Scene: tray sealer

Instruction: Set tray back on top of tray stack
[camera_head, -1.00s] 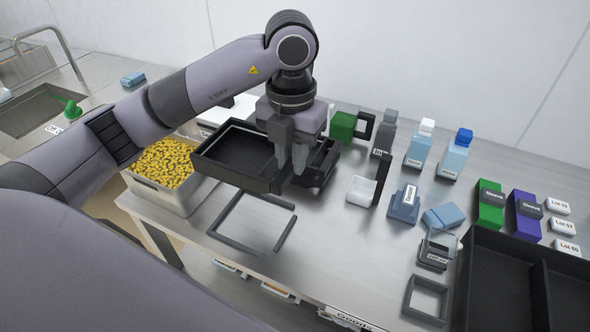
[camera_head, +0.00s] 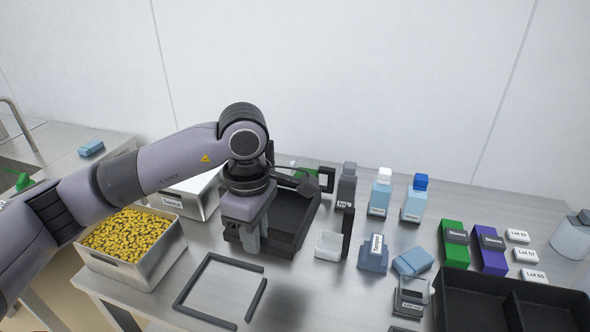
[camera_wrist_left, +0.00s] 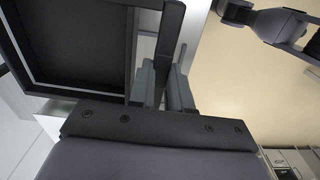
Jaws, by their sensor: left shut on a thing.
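My left gripper (camera_head: 252,243) points down and is shut on the near left wall of a black open tray (camera_head: 292,212). The tray reaches back and right from the fingers, and its inside looks empty. In the left wrist view the fingers (camera_wrist_left: 160,85) pinch the wall of the tray (camera_wrist_left: 75,45), which fills the upper left. The held tray is over the place of the tray stack; the stack cannot be told apart from it, and I cannot tell whether they touch. My right gripper is not in view.
A bin of yellow pieces (camera_head: 135,240) stands to the left. A grey U-shaped frame (camera_head: 212,286) lies in front. A white holder (camera_head: 328,246) stands close right of the tray, with bottles (camera_head: 380,193) behind. A black divided tray (camera_head: 505,300) is at the lower right.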

